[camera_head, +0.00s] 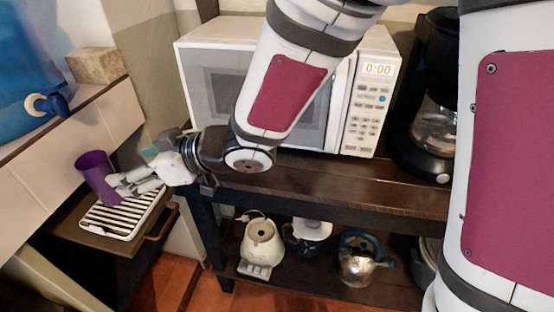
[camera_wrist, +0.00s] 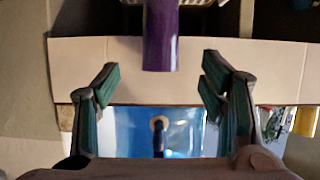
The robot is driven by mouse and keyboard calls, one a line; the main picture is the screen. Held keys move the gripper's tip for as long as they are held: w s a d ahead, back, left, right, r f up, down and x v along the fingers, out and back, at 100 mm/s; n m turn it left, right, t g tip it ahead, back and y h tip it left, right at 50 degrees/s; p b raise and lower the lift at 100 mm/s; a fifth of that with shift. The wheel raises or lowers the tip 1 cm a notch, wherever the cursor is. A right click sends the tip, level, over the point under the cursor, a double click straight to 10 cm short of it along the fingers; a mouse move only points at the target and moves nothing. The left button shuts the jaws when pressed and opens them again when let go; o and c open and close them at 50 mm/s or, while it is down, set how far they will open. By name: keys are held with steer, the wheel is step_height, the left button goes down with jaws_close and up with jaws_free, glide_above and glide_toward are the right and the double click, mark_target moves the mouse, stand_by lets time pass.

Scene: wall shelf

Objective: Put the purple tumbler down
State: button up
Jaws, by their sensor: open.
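The purple tumbler (camera_head: 94,170) is at the left in the head view, slightly tilted in the picture, over the left end of a white slatted rack (camera_head: 122,226). My fingers partly cover its lower part, so I cannot tell whether its base touches the rack. My gripper (camera_head: 117,184) is open just right of the tumbler. In the wrist view, the tumbler (camera_wrist: 160,36) shows at top centre, in line with the gap between the spread fingertips (camera_wrist: 160,78). A gap shows on both sides of it, with no finger contact visible there.
A pale tiled ledge (camera_head: 60,150) runs behind the tumbler, with a blue water container (camera_head: 30,60) and tap above. A microwave (camera_head: 225,80) and coffee maker (camera_head: 430,125) stand on the dark shelf. A kettle (camera_head: 360,262) is on the lower shelf.

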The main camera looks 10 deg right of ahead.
steer(key=w+d+r+m+t+h, duration=0.2)
steer(key=w+d+h, duration=0.1)
steer(key=d, duration=0.5)
steer(key=w+d+r+m+t+h, duration=0.15)
steer(key=d+h, duration=0.25)
steer(key=d, duration=0.4)
steer(key=s+d+r+m+h, duration=0.1)
steer(key=s+d+m+h, duration=0.2)
steer(key=d, duration=0.4)
steer(key=s+d+m+h, duration=0.2)
steer(key=d+m, duration=0.1)
steer(key=d, duration=0.5)
steer(key=s+d+m+g, duration=0.2)
steer(key=s+g, duration=0.1)
steer(key=s, duration=0.9)
steer(key=s+d+m+g, duration=0.2)
steer(key=s+d+g, duration=0.1)
steer(key=s, duration=0.8)
steer(key=shift+s+g, duration=0.35)
steer(key=shift+g, duration=0.2)
steer(key=shift+f, duration=0.1)
step_height(320, 180, up, 14)
steer(key=t+p, duration=0.2)
steer(key=p, duration=1)
steer(key=shift+d+r+t+p, duration=0.2)
steer(key=shift+t+p, duration=0.1)
steer(key=shift+p, duration=0.1)
